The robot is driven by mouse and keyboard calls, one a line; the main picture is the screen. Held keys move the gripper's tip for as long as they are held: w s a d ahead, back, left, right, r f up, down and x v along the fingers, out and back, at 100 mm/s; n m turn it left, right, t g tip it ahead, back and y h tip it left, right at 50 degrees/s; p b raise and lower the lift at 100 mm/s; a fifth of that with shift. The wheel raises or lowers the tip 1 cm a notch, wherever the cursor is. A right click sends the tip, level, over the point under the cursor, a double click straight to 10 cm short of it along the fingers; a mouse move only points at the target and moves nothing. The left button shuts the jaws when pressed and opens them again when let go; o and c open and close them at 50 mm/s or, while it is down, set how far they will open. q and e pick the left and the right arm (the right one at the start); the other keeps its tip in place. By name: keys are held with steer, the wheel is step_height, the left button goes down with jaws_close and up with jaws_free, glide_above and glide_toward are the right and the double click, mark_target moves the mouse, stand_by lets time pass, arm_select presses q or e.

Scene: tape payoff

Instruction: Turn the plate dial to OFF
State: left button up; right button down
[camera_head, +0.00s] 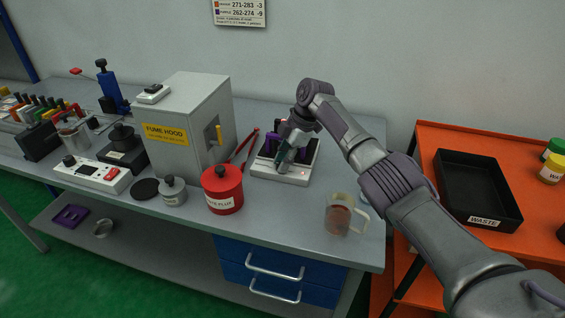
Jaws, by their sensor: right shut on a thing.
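A low white plate unit (267,172) stands on the grey bench, right of the fume hood. My right gripper (284,163) reaches down over it, with its fingertips low at the unit's front part. It is shut on what seems to be the plate dial, which the fingers hide. I cannot read the dial's setting. Dark purple parts show behind and beside the gripper, partly covered by it. My left gripper is not in view.
The grey fume hood (190,125), a red labelled pot (222,190) and red tongs (243,146) stand left of the unit. A glass beaker with brown liquid (341,216) is near the front right. A black waste tray (478,211) sits on the orange cart (440,140).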

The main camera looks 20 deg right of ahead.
steer(key=c, duration=0.9)
jaws_free()
steer(key=shift+c, duration=0.2)
steer(key=v, duration=0.8)
steer(key=shift+r, duration=0.1)
